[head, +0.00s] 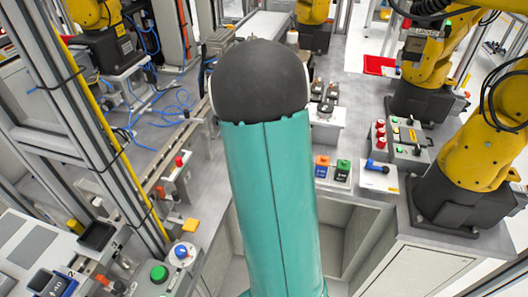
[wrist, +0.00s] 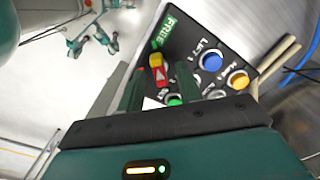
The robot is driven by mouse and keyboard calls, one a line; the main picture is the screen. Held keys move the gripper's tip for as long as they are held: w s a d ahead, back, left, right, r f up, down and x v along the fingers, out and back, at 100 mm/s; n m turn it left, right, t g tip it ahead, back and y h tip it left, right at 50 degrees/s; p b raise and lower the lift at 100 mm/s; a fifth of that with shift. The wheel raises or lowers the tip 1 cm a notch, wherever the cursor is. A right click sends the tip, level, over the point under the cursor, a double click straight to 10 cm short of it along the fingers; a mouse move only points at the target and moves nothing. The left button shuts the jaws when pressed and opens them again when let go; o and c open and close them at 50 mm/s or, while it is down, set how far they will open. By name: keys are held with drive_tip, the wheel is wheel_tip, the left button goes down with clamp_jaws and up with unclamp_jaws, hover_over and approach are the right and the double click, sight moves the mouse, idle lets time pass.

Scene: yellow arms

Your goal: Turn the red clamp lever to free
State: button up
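The red clamp lever (wrist: 158,72) shows in the wrist view, a small red handle with a yellow end and a pale arrow mark. It sits on a black panel (wrist: 184,38), below a green label reading FREE (wrist: 164,29). My gripper (wrist: 160,69) has its two teal fingers apart, one on each side of the lever in the picture. I cannot tell whether either finger touches it. The lever's lower part and base are partly hidden by the gripper. In the head view my teal arm fills the middle and hides my gripper; I cannot pick out the lever there.
Beside the lever are a blue button (wrist: 211,61) marked LIFT 1, a yellow button (wrist: 238,79) and a green button (wrist: 174,100) close to the fingers. In the head view, yellow robot arms (head: 487,140) stand at right and metal frame posts (head: 105,120) at left.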

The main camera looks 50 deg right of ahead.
wheel_tip(320, 180, up, 14)
drive_tip(key=shift+f, duration=0.15)
idle(0.6)
drive_tip(key=shift+a, duration=0.1)
drive_tip(key=s+a+r+n+t, duration=0.1)
drive_tip(key=a+r+n+t, duration=0.1)
drive_tip(key=a+n, duration=0.6)
drive_tip(key=s+a+r+n+t, duration=0.1)
drive_tip(key=s+a+r+n, duration=0.15)
drive_tip(key=a, duration=0.95)
drive_tip(key=s+a+n+t, duration=0.1)
drive_tip(key=s+a+n, duration=0.2)
drive_tip(key=a+n, duration=0.2)
drive_tip(key=s+a+f+n+t, duration=0.1)
drive_tip(key=s+a+n, duration=0.3)
drive_tip(key=a+n, duration=0.2)
drive_tip(key=shift+a+f+t, duration=0.2)
drive_tip(key=shift+a+t, duration=0.1)
drive_tip(key=shift+a, duration=0.65)
drive_tip(key=shift+s+d, duration=0.15)
drive_tip(key=shift+d, duration=0.05)
